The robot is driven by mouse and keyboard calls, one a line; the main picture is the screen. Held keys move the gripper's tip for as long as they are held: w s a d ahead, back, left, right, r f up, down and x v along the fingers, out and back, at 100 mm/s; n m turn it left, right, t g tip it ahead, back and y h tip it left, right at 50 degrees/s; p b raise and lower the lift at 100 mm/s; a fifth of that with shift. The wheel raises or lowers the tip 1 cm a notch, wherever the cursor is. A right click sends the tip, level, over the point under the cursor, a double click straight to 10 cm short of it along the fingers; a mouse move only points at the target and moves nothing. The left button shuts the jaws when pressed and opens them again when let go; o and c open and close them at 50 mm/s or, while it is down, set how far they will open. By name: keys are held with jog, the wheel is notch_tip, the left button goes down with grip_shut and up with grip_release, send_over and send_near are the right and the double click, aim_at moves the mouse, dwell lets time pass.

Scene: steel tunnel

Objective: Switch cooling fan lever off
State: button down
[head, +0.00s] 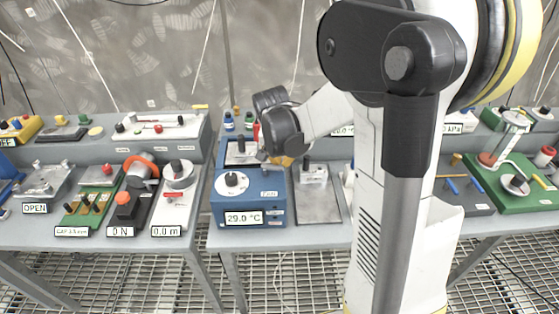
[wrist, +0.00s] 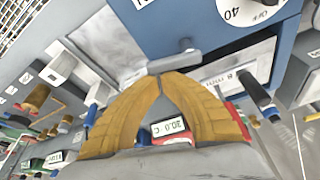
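The blue device box (head: 247,208) stands on the middle table, with a white dial (head: 231,184), a 29.0 °C display (head: 243,218) and a small label (head: 270,194) that seems to read FAN. A grey lever-like bar (wrist: 163,68) lies just beyond my fingertips in the wrist view, beside the blue box (wrist: 200,25). I cannot tell whether the tips touch it, or which position it is in. My gripper (wrist: 160,77) has its yellow fingers together at the tips, with nothing seen between them. In the head view my gripper (head: 285,161) is over the box's right rear edge and partly hides it.
A grey plate device (head: 319,205) stands right of the box. On the left table are an orange-knobbed device (head: 123,205) and a white panel (head: 174,203). My arm hides much of the right side.

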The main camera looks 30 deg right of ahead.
jog(key=m, duration=0.2)
jog(key=s+m+g, duration=0.1)
jog(key=shift+s+a+m+h, duration=0.2)
jog(key=shift+a+m+h, duration=0.1)
jog(key=shift+a+m, duration=0.1)
jog(key=m, duration=0.1)
jog(key=s+m, duration=0.1)
jog(key=shift+a+m+g, duration=0.3)
jog(key=shift+a+g, duration=0.05)
jog(key=shift+g, duration=0.05)
jog(key=m, duration=0.2)
jog(key=a+m+g, duration=0.1)
jog(key=s+a+m, duration=0.1)
jog(key=m, duration=0.1)
jog(key=shift+a+m+g, duration=0.15)
jog(key=shift+m+g, duration=0.15)
jog(key=shift+g, duration=0.1)
jog(key=shift+w, duration=0.1)
jog(key=shift+w, duration=0.7)
